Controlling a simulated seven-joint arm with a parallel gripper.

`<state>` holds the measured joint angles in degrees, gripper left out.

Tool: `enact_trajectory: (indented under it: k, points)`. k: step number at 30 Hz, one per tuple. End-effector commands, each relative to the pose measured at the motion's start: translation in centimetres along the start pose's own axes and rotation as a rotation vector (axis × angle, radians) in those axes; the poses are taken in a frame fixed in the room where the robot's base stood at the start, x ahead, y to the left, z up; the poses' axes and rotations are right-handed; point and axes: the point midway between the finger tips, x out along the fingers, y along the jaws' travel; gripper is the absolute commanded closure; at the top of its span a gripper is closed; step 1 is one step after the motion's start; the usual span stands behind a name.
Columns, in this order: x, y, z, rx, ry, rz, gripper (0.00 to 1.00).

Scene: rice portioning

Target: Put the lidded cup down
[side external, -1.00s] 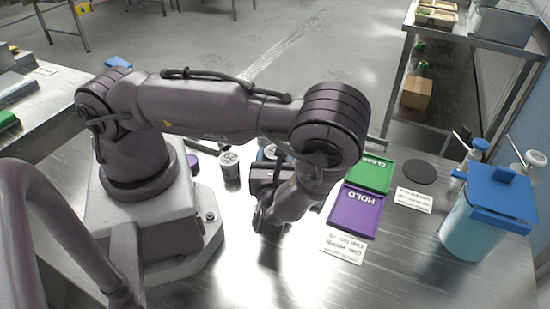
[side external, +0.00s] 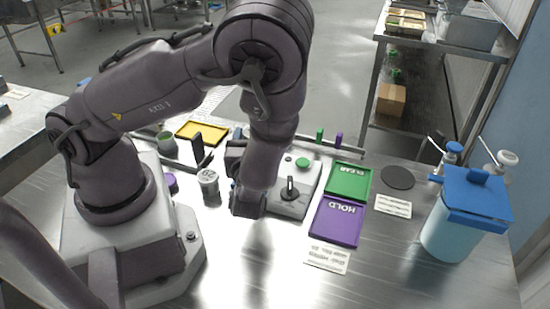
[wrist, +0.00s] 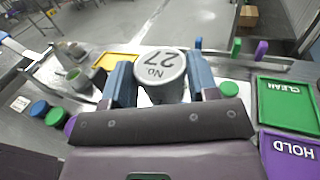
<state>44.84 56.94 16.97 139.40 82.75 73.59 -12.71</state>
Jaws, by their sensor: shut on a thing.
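The lidded cup (wrist: 160,68) shows in the wrist view between the two blue fingers of my gripper (wrist: 160,80). Its pale grey lid reads "No 27" and appears upside down. My gripper is shut on it. I cannot tell whether the cup touches the table.
A yellow tray (side external: 202,131) lies behind. A blue-lidded container (side external: 463,220) stands far right.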

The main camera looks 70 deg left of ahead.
Motion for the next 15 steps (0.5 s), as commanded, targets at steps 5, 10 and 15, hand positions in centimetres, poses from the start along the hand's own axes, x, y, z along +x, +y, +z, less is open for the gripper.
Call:
enact_trajectory:
  k: [5, 10, 15]
  points:
    - [0.2, -3.8, 0.6, -0.004, -0.002, -0.18, 0.7]
    - [-0.1, -9.0, 2.5, -0.009, -0.003, -0.409, 0.7]
    - [-0.6, -12.9, 5.1, -0.009, -0.004, -0.589, 0.7]
